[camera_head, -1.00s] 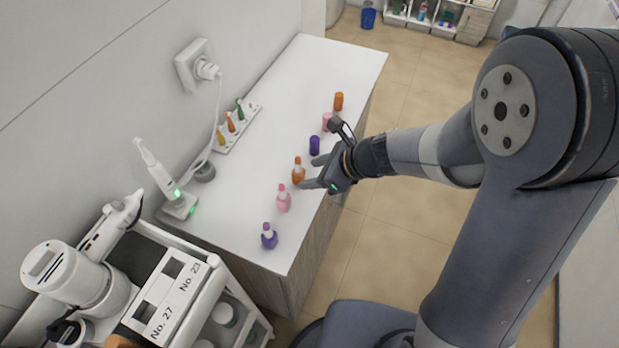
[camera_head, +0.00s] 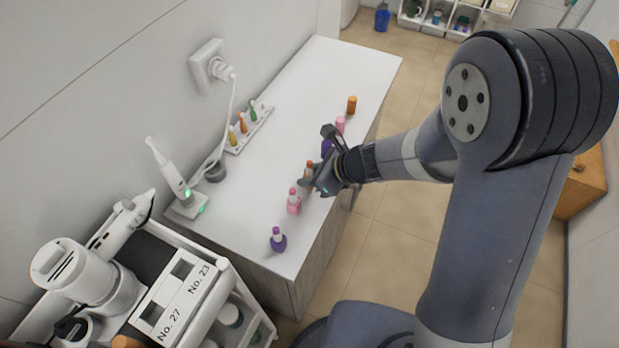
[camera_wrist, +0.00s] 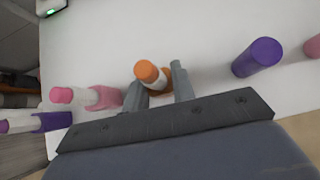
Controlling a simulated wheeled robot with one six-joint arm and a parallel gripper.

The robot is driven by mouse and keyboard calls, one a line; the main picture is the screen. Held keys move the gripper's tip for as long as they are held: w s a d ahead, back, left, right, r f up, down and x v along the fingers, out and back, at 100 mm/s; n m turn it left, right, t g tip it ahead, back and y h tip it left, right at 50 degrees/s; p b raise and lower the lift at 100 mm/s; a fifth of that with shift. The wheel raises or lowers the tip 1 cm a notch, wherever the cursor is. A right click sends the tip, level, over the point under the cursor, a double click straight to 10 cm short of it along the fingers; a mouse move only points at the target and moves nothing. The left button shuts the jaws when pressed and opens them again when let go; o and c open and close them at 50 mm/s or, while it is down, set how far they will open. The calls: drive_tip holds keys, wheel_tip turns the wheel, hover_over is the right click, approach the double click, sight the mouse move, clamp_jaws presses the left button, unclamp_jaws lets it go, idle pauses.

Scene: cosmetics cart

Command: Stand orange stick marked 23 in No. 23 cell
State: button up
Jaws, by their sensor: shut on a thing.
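An orange stick with a white neck (camera_head: 309,166) stands near the right edge of the white counter. My gripper (camera_head: 314,180) is shut on it. In the wrist view this orange stick (camera_wrist: 150,72) is between the two fingers (camera_wrist: 163,88), its orange top showing. No number is readable on it. A plain orange cylinder (camera_head: 351,105) stands farther back; no mark is readable on it either. On the cart at the lower left, a white holder has two dark square openings. The No. 23 cell (camera_head: 182,268) is the farther one, beside its label (camera_head: 198,279).
Pink (camera_head: 294,203) and purple (camera_head: 278,240) bottles stand nearer. A purple cylinder (camera_wrist: 258,57) and a pink one (camera_head: 340,124) stand beyond my gripper. A white rack (camera_head: 262,118) with several coloured items, a white toothbrush (camera_head: 168,172) and a white cart device (camera_head: 78,272) are at left.

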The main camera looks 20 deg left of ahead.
drive_tip(key=c, duration=0.4)
drive_tip(key=shift+r, duration=0.1)
